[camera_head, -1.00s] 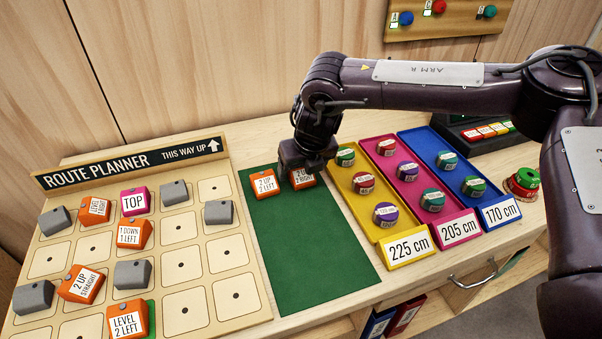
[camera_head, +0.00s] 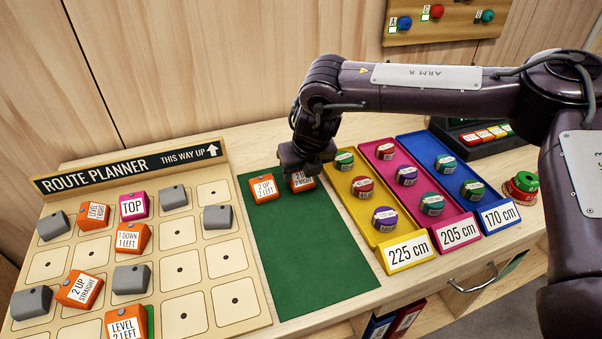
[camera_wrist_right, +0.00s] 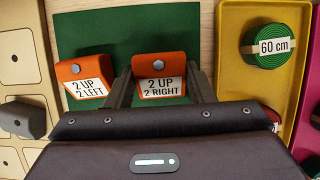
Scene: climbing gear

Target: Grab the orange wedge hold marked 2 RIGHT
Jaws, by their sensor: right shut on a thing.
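The orange wedge hold marked 2 UP 2 RIGHT (camera_head: 302,182) is at the far end of the green mat (camera_head: 312,262), partly hidden by my gripper in the head view. In the right wrist view the same hold (camera_wrist_right: 160,72) sits between the two fingers with its label in sight. My right gripper (camera_head: 306,166) is shut on it, one finger on each side. I cannot tell whether the hold is clear of the mat. The orange hold marked 2 UP 2 LEFT (camera_head: 264,188) lies just left of it on the mat. My left gripper is not in view.
The route planner board (camera_head: 200,262) stands at the left with orange, grey and pink holds on it. Yellow (camera_head: 405,252), magenta (camera_head: 458,231) and blue (camera_head: 500,214) trays with tape rolls are to the right. The near part of the mat is clear.

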